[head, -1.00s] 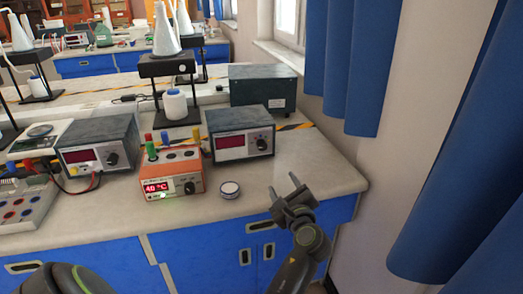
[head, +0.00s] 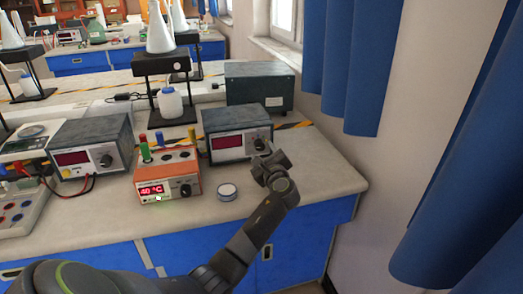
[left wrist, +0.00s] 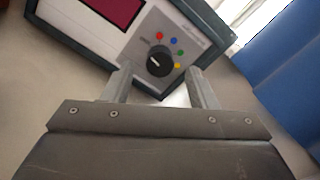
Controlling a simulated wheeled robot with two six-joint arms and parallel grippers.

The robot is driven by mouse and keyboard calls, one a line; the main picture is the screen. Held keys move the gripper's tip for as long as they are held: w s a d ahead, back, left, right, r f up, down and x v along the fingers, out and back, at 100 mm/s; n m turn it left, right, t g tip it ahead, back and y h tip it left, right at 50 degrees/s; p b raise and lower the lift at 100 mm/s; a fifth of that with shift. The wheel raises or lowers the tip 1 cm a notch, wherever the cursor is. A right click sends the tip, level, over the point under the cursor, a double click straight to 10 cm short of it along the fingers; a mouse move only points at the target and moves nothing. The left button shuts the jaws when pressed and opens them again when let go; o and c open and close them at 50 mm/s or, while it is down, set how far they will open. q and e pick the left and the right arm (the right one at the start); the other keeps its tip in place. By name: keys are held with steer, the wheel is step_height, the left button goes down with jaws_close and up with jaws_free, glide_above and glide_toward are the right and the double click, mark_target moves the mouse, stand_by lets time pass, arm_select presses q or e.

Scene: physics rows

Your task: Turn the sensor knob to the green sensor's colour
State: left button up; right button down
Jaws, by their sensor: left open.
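A grey box (head: 237,144) with a dark red display has a black knob (head: 259,144) on its front. In the left wrist view the knob (left wrist: 159,61) has red, blue, green and yellow dots around its right side. A pale mark shows on the left part of its face. My left gripper (head: 268,165) is open in front of this knob. In the left wrist view its fingers (left wrist: 163,82) stand either side of and below the knob, apparently not touching it. An orange box (head: 168,177) reads "40 °C" and carries coloured plugs, including a green one (head: 145,153). My right gripper is out of view.
Another grey meter (head: 92,146) stands left. A dark green box (head: 259,85) is behind. Blue curtains (head: 440,170) hang at the right. The bench's right end is bare.

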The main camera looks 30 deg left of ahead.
mark_target(259, 145)
arm_select(q)
steer(key=shift+x, duration=1.4)
